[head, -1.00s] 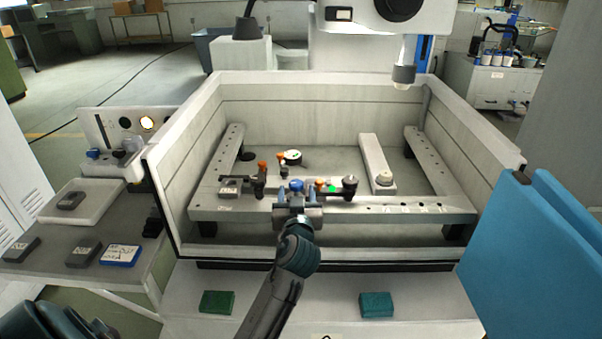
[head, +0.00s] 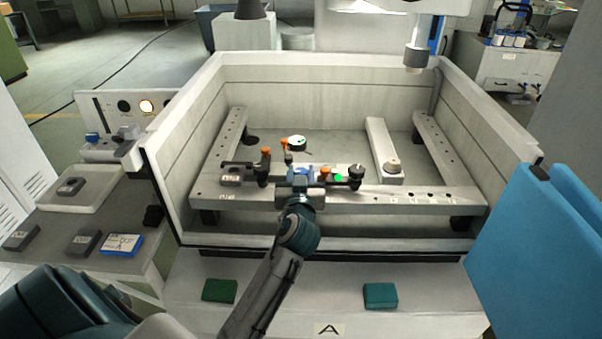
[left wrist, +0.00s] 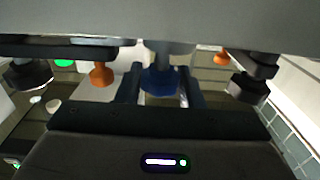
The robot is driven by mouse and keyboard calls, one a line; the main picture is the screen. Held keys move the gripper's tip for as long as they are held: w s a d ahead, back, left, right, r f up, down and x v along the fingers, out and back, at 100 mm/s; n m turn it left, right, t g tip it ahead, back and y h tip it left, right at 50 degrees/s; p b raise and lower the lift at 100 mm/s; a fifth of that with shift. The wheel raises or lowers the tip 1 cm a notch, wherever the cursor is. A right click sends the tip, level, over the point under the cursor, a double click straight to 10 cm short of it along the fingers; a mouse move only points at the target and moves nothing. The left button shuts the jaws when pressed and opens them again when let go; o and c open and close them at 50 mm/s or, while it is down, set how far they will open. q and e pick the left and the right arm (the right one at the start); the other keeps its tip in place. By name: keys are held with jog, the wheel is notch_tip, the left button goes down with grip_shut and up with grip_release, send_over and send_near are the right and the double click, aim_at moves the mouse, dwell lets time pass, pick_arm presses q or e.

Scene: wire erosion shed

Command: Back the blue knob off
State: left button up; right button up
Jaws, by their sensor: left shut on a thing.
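The blue knob (head: 301,171) is at the front rail of the frame (head: 408,200) inside the open tank, partly hidden by my left gripper (head: 301,175) in the head view. In the left wrist view the blue knob (left wrist: 160,83) sits between the two dark fingers of my left gripper (left wrist: 161,88), which is shut on it. The knob's stem runs up to a grey bar (left wrist: 160,20). My right gripper is in neither view.
Orange knobs (left wrist: 102,75) and dark round knobs (left wrist: 248,88) flank the blue one closely. A green disc (head: 338,178) is just right of it. Tank walls (head: 190,150) surround the frame. Green (head: 220,290) and teal (head: 380,295) blocks lie on the front ledge.

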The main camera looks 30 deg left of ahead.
pick_arm(q)
jog(key=shift+m+t+h, duration=0.3)
jog(key=shift+m+h, duration=0.2)
jog(key=shift+h, duration=0.4)
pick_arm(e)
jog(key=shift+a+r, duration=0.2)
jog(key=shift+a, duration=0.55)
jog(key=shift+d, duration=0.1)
pick_arm(q)
jog(key=o, duration=1)
jog(key=shift+w+a+f, duration=0.1)
jog(key=shift+f, duration=0.05)
jog(key=shift+c, duration=0.2)
jog(key=shift+w, duration=0.1)
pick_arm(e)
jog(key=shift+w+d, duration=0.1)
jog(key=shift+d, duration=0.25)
